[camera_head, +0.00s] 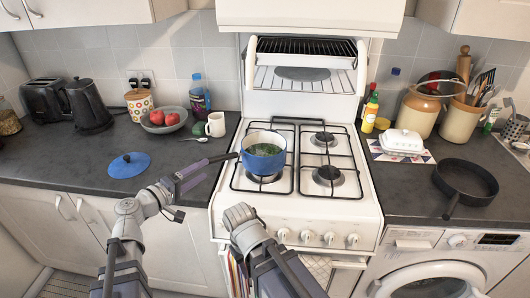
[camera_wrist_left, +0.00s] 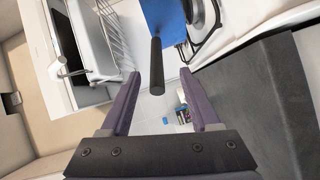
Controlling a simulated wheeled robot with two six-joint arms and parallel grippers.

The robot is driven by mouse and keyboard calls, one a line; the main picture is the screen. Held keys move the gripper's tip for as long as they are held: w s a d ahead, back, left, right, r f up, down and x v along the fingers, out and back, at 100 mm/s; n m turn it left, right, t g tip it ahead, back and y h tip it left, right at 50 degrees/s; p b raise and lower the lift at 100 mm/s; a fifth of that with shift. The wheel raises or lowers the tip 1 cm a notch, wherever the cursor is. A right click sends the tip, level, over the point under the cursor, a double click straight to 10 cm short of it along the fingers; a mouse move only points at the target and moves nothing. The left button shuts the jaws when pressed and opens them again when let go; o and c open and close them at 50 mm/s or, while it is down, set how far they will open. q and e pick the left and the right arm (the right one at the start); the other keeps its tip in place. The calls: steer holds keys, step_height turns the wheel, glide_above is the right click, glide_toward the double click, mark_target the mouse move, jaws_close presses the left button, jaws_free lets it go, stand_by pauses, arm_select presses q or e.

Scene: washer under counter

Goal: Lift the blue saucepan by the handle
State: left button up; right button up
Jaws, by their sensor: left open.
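The blue saucepan (camera_head: 263,160) stands upright on the left front of the hob, with green food inside. Its dark handle (camera_head: 224,158) points left, over the hob's edge. In the left wrist view the black handle (camera_wrist_left: 156,62) points down from the blue pan (camera_wrist_left: 163,20), its end near the opening between my fingertips. My left gripper (camera_head: 206,168) is open and empty, just left of and near the handle's end; its purple fingers also show in the left wrist view (camera_wrist_left: 160,76). My right arm reaches in at the bottom centre; its gripper fingers do not show.
A blue lid (camera_head: 129,165) lies on the left counter, with a spoon (camera_head: 196,138), a fruit bowl (camera_head: 163,120) and a white mug (camera_head: 216,124) behind. A black frying pan (camera_head: 466,181) is on the right counter. Black pan supports (camera_head: 318,158) surround the saucepan. The left counter's front is clear.

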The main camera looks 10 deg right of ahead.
mark_target(217, 159)
arm_select(q)
steer(key=shift+w+r+x, duration=0.1)
steer(key=shift+r+x, duration=0.05)
steer(key=shift+x, duration=1.8)
steer(key=shift+w+r+x, duration=0.1)
steer(key=shift+r+x, duration=0.1)
steer(key=shift+x, duration=1.7)
steer(key=shift+a, duration=0.15)
steer(key=shift+c, duration=0.4)
jaws_close()
